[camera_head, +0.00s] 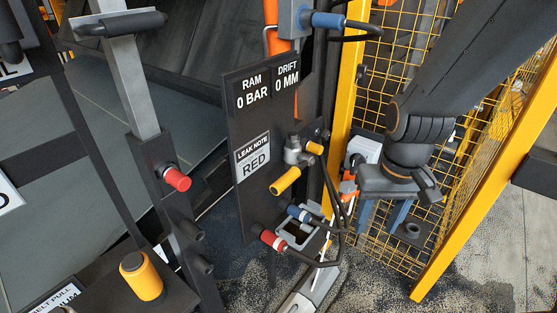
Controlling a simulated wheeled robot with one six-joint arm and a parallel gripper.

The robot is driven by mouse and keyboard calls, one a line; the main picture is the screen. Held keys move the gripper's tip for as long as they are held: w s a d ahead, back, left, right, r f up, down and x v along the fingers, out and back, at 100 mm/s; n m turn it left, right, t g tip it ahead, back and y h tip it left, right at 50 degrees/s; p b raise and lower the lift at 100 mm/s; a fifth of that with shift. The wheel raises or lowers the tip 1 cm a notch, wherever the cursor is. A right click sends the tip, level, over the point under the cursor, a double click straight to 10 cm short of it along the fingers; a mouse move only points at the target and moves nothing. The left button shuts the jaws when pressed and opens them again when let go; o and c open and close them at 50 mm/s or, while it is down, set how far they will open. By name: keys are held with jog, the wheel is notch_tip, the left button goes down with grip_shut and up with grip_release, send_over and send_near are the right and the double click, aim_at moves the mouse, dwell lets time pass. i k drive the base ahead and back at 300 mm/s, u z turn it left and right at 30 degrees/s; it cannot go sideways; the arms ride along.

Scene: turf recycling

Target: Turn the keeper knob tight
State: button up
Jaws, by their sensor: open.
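No label names the keeper knob. A red knob (178,179) sticks out of the dark post at the foot of a grey lever (134,85), left of the panel. A yellow knob with a black top (140,276) stands upright on a dark block at the lower left. I cannot tell from this view which is the keeper knob, or how tight either is. My gripper (382,222) points down in front of the yellow mesh at the right, with two blue-grey fingers apart and nothing visible between them. It is well right of both knobs and touches neither.
A dark panel (245,120) shows RAM 0 BAR, DRIFT 0 MM and LEAK NOTE RED. It carries a yellow-handled valve (287,180), hoses and red and blue couplings. A yellow mesh guard (350,100) stands beside and behind my arm. Bare floor (480,270) shows at the lower right.

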aim_at(325, 135)
jog(key=z, duration=0.05)
jog(key=k, duration=0.65)
jog(key=z, duration=0.35)
jog(key=i, duration=1)
jog(key=u, duration=0.7)
